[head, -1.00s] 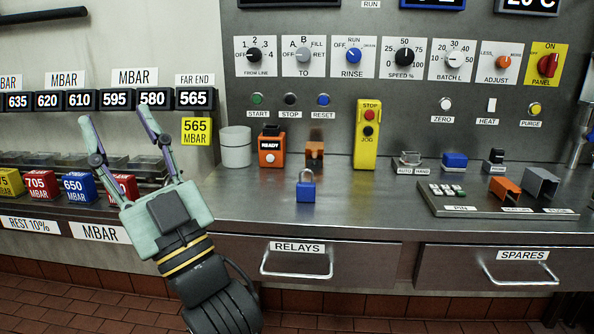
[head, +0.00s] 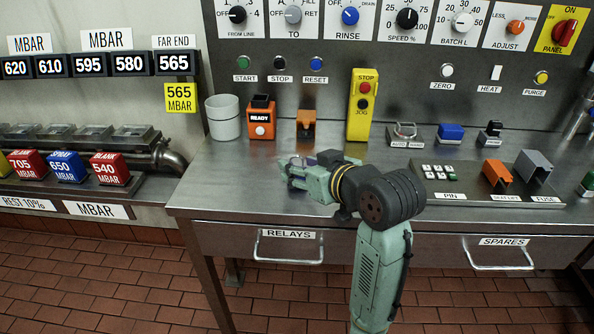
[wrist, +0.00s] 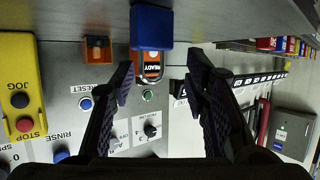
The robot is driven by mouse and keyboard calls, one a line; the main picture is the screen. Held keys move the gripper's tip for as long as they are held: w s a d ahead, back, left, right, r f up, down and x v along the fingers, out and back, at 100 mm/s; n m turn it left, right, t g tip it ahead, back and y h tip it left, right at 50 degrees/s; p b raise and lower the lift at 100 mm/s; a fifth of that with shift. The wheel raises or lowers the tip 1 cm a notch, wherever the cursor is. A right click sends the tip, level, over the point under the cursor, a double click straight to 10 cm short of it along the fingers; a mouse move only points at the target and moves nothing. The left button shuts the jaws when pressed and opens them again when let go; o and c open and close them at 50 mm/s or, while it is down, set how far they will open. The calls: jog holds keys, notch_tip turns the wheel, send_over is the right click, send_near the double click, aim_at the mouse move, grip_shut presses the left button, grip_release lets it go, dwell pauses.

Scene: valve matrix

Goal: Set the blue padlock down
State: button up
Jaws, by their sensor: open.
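The blue padlock (wrist: 152,27) stands on the steel counter (head: 215,180), at the top of the wrist view, where the scene appears upside down. Its shackle seems to overlap the orange READY box behind it. In the head view my gripper and wrist hide the padlock. My gripper (head: 290,170) reaches low over the counter from the right, pointing left. In the wrist view my gripper (wrist: 162,68) is open, with nothing between its two fingers. The padlock lies ahead of the fingertips, nearer the left finger, apart from both.
The orange READY box (head: 262,118), a white cup (head: 223,117), an orange block (head: 306,124) and the yellow STOP/JOG box (head: 361,105) stand along the back. A keypad plate (head: 470,180) lies right. The counter's left front is clear.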

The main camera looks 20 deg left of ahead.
jog(key=p+x, duration=0.1)
jog(key=x, duration=0.5)
jog(key=shift+w+a+p, duration=0.15)
jog(key=shift+w+p, duration=0.05)
jog(key=shift+p, duration=0.15)
jog(key=shift+c, duration=0.2)
grip_shut()
dwell(0.4)
